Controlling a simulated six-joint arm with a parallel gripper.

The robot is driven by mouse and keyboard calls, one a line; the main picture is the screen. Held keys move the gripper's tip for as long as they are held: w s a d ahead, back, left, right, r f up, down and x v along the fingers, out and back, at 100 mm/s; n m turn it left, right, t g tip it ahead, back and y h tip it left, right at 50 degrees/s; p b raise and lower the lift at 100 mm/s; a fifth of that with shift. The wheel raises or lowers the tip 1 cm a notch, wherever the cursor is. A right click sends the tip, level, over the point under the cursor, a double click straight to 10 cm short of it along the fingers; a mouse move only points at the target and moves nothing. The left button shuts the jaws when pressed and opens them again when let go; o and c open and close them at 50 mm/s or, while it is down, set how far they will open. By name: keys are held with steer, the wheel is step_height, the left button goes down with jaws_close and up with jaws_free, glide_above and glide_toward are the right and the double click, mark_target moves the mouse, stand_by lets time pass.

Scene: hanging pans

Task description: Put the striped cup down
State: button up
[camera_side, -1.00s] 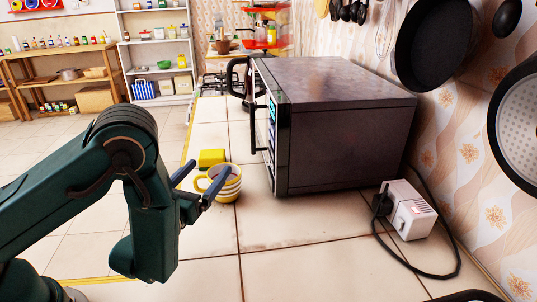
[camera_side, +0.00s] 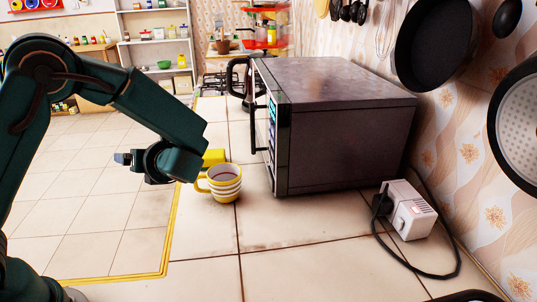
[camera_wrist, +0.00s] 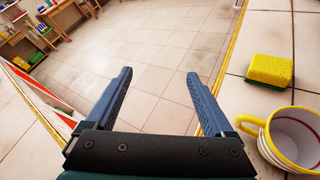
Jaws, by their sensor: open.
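The striped cup (camera_side: 225,182), white with yellow bands and a yellow handle, stands upright on the tiled counter in front of the microwave. In the wrist view the cup (camera_wrist: 298,140) is at the right edge, partly cut off, with its inside visible. My gripper (camera_side: 122,158) is to the left of the cup, apart from it, beyond the counter's yellow edge. In the wrist view my gripper (camera_wrist: 158,82) has its two fingers spread, with only floor seen between them.
A yellow sponge (camera_wrist: 270,70) lies on the counter near the cup; it also shows behind it (camera_side: 214,157). The microwave (camera_side: 340,120) stands right of the cup. A white box with a black cable (camera_side: 408,210) lies further right. Pans (camera_side: 433,40) hang on the wall. The front counter is clear.

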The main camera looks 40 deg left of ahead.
steer(key=w+d+f+g+h, duration=0.2)
steer(key=d+h, duration=0.1)
steer(key=h, duration=0.2)
step_height(320, 180, up, 5)
steer(key=m+t+h, duration=0.1)
steer(key=t+h, duration=0.2)
steer(key=h, duration=0.2)
glide_above(205, 190)
steer(key=s+d, duration=0.1)
steer(key=f, duration=0.8)
steer(key=shift+s+d+f, duration=0.1)
steer(key=shift+d+f, duration=0.1)
steer(key=shift+x, duration=2.65)
steer(key=shift+s+f, duration=0.1)
jaws_close()
